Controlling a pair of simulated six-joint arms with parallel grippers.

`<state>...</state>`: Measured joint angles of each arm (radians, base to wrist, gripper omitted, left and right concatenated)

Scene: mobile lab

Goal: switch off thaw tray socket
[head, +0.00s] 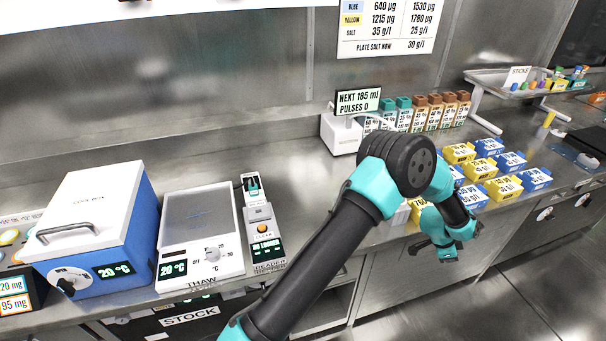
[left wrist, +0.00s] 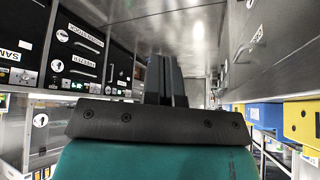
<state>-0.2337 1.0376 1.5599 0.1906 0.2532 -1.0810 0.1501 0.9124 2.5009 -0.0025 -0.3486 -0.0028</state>
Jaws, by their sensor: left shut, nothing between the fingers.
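The thaw tray (head: 200,219) is a white box with a grey top on the bench at left in the head view. Its front has a dial (head: 213,254) and a display reading 20 °C. I cannot make out its socket in either view. My left arm crosses the bench, and its gripper (head: 446,256) hangs past the front edge at right, well away from the tray. The left wrist view shows its fingers (left wrist: 166,80) shut and empty. My right gripper is not in view.
A blue cool box (head: 145,235) stands left of the tray, and a reader (head: 262,236) stands right of it. A white dispenser (head: 340,134), bottles and several blue and yellow boxes sit farther right. Labelled dark fronts (left wrist: 82,50) show in the left wrist view.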

